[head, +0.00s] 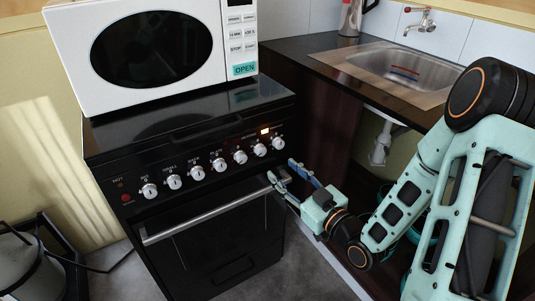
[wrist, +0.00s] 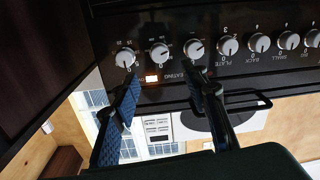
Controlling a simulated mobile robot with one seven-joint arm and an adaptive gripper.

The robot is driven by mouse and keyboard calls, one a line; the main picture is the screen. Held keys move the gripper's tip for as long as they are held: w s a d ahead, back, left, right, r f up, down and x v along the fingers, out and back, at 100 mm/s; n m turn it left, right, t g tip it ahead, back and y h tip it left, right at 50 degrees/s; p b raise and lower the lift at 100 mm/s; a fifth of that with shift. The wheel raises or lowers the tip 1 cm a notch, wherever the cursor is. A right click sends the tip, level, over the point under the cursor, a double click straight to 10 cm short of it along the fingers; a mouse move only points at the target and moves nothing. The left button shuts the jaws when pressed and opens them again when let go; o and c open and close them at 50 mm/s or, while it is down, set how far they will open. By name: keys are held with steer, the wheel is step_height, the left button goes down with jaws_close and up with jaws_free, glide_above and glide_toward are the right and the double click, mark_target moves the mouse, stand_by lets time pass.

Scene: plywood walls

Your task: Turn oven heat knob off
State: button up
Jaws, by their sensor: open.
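The black oven (head: 215,235) has a row of white-and-silver knobs along its front panel. I cannot read which one is labelled as the heat knob. In the upside-down wrist view, the knobs at the left end are the rightmost knob (wrist: 125,58), the second from that end (wrist: 160,52) and the third (wrist: 194,48). My gripper (head: 281,169) is open and empty, just in front of and below the right end of the row. In the wrist view, its fingertips (wrist: 165,76) straddle the area by the second knob, apart from it as far as I can tell.
An orange indicator light (head: 265,131) glows above the right knobs. The oven door handle (head: 205,213) runs below the panel, close to my gripper. A white microwave (head: 160,45) stands on top. A dark counter with a sink (head: 405,68) is at the right.

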mark_target(263, 152)
steer(key=b+x, duration=0.1)
steer(key=x, duration=0.9)
steer(key=shift+d, duration=0.1)
jaws_close()
